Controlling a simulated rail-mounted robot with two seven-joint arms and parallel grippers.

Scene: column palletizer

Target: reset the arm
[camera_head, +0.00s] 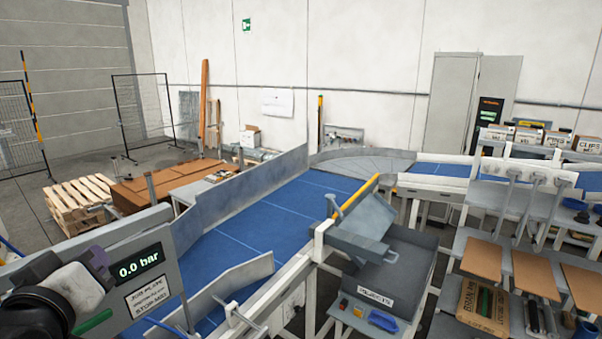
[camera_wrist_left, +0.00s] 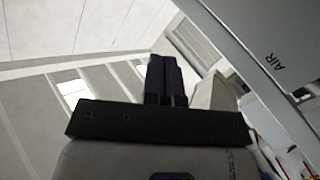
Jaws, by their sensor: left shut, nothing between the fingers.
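My left arm comes in at the lower left of the head view. Its gripper (camera_head: 98,262) is in front of the grey panel with the "0.0 bar" display (camera_head: 138,263). In the left wrist view the two dark fingers of the left gripper (camera_wrist_left: 166,76) are together, with nothing held between them. They point up toward the pale wall and ceiling area. My right gripper is not in view.
A blue conveyor (camera_head: 270,217) with grey side walls runs beyond the panel. A grey reject bin (camera_head: 415,265) stands right of it. Wooden pallets (camera_head: 75,200) lie at the left. A panel marked "AIR" (camera_wrist_left: 262,45) is close in the wrist view.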

